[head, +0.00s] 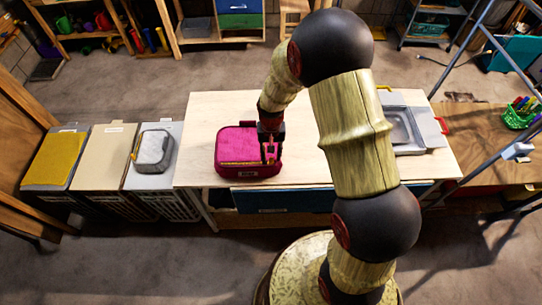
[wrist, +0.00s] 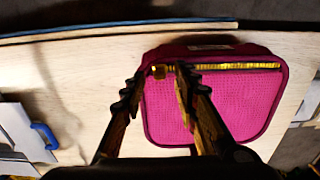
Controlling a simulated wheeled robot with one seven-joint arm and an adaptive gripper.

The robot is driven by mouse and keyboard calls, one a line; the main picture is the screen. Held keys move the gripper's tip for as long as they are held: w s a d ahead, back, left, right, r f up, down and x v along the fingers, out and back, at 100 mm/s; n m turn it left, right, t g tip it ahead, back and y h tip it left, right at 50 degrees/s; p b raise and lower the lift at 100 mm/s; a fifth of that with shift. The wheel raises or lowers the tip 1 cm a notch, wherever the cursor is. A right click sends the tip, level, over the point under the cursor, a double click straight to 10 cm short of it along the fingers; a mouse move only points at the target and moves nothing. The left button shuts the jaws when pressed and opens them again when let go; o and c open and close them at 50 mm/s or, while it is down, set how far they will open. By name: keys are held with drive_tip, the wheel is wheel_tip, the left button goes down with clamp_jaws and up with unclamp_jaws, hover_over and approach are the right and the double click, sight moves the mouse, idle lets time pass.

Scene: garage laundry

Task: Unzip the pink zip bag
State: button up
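The pink zip bag (head: 232,147) lies flat on the pale wooden worktop, left of its middle. In the wrist view the bag (wrist: 213,112) shows a yellow zip (wrist: 235,67) along its upper edge. The zip's slider (wrist: 158,71) is at the left end of the zip in that view. My gripper (wrist: 160,74) is open, with one finger on each side of the slider. Whether the fingers touch it cannot be told. In the head view my gripper (head: 269,150) is over the bag's right front part and hides some of it.
The worktop (head: 310,168) is clear right of the bag. A metal sink tray (head: 403,128) is at its right end. Lidded bins (head: 104,160) stand to the left, one bearing a grey case (head: 153,147). A green basket (head: 518,117) with pens is far right.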

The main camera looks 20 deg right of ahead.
drive_tip(key=shift+f, duration=0.85)
drive_tip(key=c, duration=0.3)
drive_tip(key=c, duration=0.4)
clamp_jaws()
